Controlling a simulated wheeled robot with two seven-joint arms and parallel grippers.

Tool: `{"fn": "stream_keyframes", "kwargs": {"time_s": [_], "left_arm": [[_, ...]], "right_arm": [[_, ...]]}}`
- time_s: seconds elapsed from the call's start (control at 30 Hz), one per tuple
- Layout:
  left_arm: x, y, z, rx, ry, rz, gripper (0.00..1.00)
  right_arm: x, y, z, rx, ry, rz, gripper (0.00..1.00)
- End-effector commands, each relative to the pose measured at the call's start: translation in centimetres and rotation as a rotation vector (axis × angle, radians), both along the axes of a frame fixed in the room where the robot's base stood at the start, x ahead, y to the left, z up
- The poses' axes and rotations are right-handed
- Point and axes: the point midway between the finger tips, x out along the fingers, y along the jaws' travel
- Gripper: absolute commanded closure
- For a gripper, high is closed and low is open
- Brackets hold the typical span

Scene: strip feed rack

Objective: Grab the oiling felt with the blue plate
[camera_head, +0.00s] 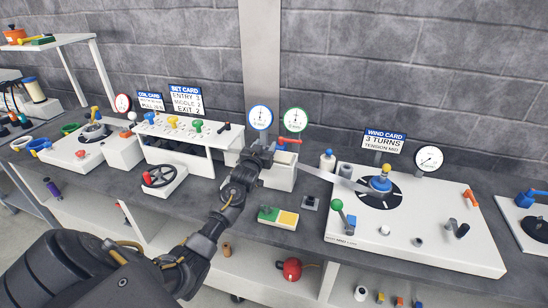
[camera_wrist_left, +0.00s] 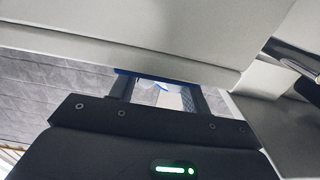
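My left gripper (camera_head: 264,150) reaches in beside a white block (camera_head: 283,172) with a red-handled part on top, near the middle of the bench. In the left wrist view, its two dark fingers (camera_wrist_left: 160,97) stand apart, below a large pale surface. A thin blue edge (camera_wrist_left: 126,72) shows at the top of the fingers, with a pale blue and whitish patch between them. This may be the blue plate of the oiling felt; the felt itself is not clearly seen. In the head view the spot is hidden by my gripper. My right gripper is not in view.
A white machine (camera_head: 430,250) with a blue hub stands to the right, a pale strip reaching it. A white rack (camera_head: 190,150) with coloured knobs stands left. A green and yellow pad (camera_head: 278,217) lies in front. Two gauges (camera_head: 260,117) stand close behind my gripper.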

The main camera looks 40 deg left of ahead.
Motion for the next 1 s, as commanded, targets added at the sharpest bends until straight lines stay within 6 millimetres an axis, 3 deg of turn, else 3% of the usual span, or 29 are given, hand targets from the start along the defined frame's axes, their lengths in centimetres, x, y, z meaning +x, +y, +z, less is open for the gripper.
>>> {"fn": "stream_keyframes", "kwargs": {"time_s": [0.03,0.2,0.57,0.77,1.0], "left_arm": [[0.0,0.0,0.0,0.000,0.000,0.000,0.59],[0.0,0.0,0.0,0.000,0.000,0.000,0.81],[0.0,0.0,0.6,0.001,-0.003,0.000,0.81],[0.0,0.1,3.2,0.002,-0.008,0.001,0.81],[-4.4,1.7,8.6,0.006,-0.006,0.001,0.81]], "right_arm": [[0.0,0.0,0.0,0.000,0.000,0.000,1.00],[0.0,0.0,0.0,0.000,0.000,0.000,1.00],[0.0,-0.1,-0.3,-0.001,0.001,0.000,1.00],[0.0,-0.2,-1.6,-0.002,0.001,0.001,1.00],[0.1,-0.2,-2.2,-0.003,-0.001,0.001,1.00]]}}
